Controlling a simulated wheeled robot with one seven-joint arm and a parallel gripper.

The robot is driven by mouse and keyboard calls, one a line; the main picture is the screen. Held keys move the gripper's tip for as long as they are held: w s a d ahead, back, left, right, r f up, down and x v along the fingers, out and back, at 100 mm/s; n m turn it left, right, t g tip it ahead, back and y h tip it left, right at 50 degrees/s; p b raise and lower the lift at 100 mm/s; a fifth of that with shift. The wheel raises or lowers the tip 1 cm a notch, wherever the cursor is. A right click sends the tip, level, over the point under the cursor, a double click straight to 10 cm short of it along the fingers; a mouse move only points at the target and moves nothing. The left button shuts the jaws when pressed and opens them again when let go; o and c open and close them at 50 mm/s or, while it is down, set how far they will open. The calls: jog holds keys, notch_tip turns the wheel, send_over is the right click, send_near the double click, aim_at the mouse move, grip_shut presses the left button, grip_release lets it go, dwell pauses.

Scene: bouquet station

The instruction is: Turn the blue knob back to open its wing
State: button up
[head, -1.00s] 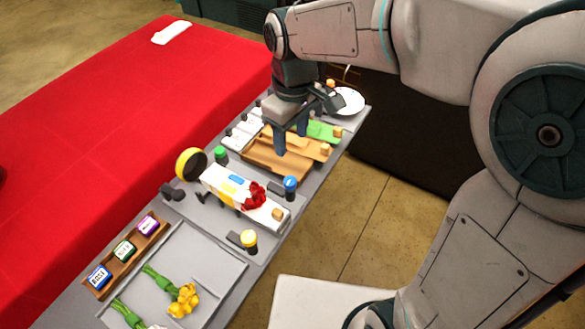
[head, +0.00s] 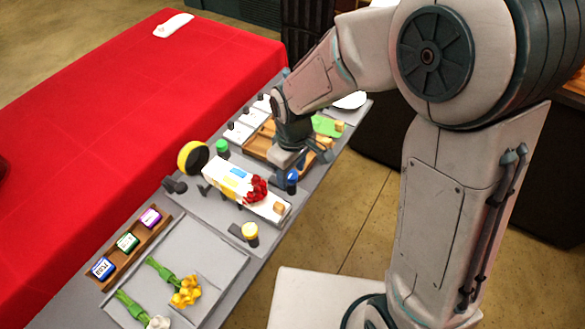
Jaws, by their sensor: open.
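The blue knob (head: 292,177) stands at the right side of the wrapping station, next to the white board (head: 225,172) that holds a red flower (head: 257,188). My gripper (head: 300,162) is open and points down just behind and above the blue knob. Its fingers are partly hidden by its own body, and I cannot tell whether they touch the knob. A green knob (head: 222,147) and a yellow knob (head: 250,230) stand around the same board. The blue knob's wing is hard to make out.
A yellow and black roll (head: 192,157) stands at the station's left. A grey tray (head: 225,258) with yellow and white flowers lies in front. A wooden rack (head: 105,275) holds three labelled blocks.

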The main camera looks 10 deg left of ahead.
jog(key=c, duration=1)
jog(key=shift+o, duration=0.2)
jog(key=shift+m, duration=0.3)
jog(key=m+b, duration=0.2)
jog(key=m, duration=0.1)
jog(key=shift+f+m, duration=0.1)
jog(key=shift+m, duration=0.2)
jog(key=m+b, duration=0.2)
jog(key=m, duration=0.3)
jog(key=m+b, duration=0.1)
jog(key=m, duration=0.4)
jog(key=m+b, duration=0.1)
jog(key=m, duration=0.3)
jog(key=shift+t, duration=0.3)
jog(key=shift+b, duration=0.3)
